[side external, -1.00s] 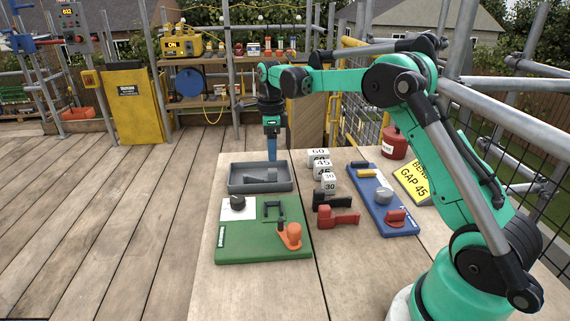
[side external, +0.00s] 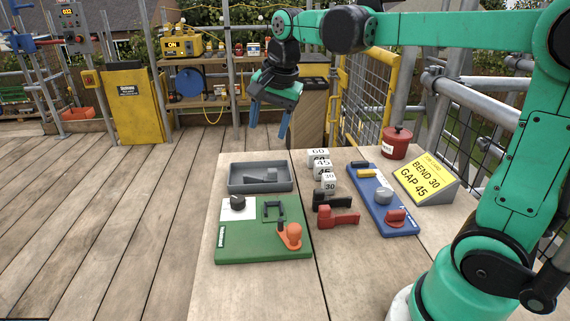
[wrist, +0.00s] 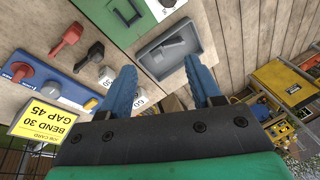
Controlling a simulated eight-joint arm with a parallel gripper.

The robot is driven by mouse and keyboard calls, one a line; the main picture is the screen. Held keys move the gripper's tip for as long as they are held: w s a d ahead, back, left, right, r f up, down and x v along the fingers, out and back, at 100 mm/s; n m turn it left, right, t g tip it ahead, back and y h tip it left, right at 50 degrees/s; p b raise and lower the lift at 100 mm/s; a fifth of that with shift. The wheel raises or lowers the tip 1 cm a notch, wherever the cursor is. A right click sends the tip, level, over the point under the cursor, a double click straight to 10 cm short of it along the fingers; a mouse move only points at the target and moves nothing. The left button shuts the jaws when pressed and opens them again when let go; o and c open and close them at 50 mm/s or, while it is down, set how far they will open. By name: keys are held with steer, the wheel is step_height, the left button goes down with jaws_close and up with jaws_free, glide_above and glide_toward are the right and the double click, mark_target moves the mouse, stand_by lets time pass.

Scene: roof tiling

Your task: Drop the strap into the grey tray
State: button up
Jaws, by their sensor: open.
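The grey tray (side external: 262,188) sits at the far left corner of the bench. A bent grey piece that looks like the strap (side external: 264,178) lies inside it, on the tray floor. The wrist view also shows the grey tray (wrist: 188,67) with the strap (wrist: 163,50) in it. My gripper (side external: 268,130) is open and empty, tilted, above and behind the tray. Its two blue fingers are spread well apart and touch nothing.
A green board (side external: 245,251) with an orange-handled lever stands in front of the tray. A yellow job sign (side external: 425,178) and red pot (side external: 396,143) stand further right.

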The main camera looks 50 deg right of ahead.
steer(key=s+a+f+n+t, duration=0.3)
steer(key=s+a+f+n, duration=0.2)
steer(key=s+n, duration=0.4)
steer(key=f+n, duration=0.1)
steer(key=n, duration=0.3)
steer(key=shift+s+a+f+t+y, duration=0.2)
steer(key=shift+s+t+y, duration=0.1)
steer(key=shift+s, duration=0.1)
stand_by(0.7)
